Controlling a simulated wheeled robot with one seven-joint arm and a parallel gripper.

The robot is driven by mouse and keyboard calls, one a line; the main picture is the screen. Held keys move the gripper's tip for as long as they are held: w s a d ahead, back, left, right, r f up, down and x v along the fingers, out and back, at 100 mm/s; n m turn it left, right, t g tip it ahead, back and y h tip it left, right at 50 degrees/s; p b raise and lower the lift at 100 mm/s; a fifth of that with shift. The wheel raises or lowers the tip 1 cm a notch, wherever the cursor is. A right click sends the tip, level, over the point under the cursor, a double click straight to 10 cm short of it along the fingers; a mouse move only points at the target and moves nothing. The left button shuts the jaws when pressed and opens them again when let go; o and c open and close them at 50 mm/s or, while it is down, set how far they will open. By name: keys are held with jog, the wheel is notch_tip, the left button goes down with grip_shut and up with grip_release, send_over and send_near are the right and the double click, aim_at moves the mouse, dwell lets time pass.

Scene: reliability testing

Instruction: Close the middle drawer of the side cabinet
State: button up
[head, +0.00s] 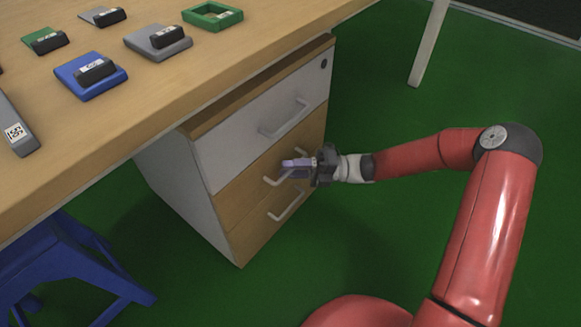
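The side cabinet (170,178) stands under the desk, with a white top drawer (235,150) and two wood-coloured drawers below it. The middle drawer (235,196) has a pale bar handle (271,181), partly hidden behind my gripper. Its front looks roughly flush with its neighbours; a small gap cannot be ruled out. My gripper (297,165) is in front of the middle drawer, at its handle, with the fingers pointing left toward the front. I cannot tell whether it touches the handle or front, or how far apart the fingers are.
The bottom drawer has its own handle (287,205) just below my gripper. The wooden desk top (120,125) overhangs the cabinet and carries several small blue, grey and green items. A blue stool (75,262) stands at lower left. The green floor (380,235) is open on the right.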

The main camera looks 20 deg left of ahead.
jog(key=r+v, duration=0.1)
jog(key=v, duration=0.6)
jog(key=shift+d+f+p, duration=0.25)
jog(key=shift+f+p, duration=0.2)
jog(key=shift+f, duration=0.05)
jog(key=s+d+r+n+t+h+p, duration=0.3)
jog(key=s+d+r+n+h, duration=0.3)
jog(key=r+n, duration=0.4)
jog(key=s+d+r+n+t+h+p, duration=0.4)
jog(key=s+d+r+n+t+h, duration=0.1)
jog(key=d+r+n, duration=0.4)
jog(key=s+d+r+n+t+h+p, duration=0.3)
jog(key=s+d+r+n+t+h, duration=0.2)
jog(key=r+n, duration=0.5)
jog(key=s+d+r+h, duration=0.1)
jog(key=s+d+h, duration=0.1)
jog(key=s+d, duration=0.1)
jog(key=shift+s+n, duration=0.35)
jog(key=shift+n, duration=0.05)
jog(key=shift+a, duration=0.15)
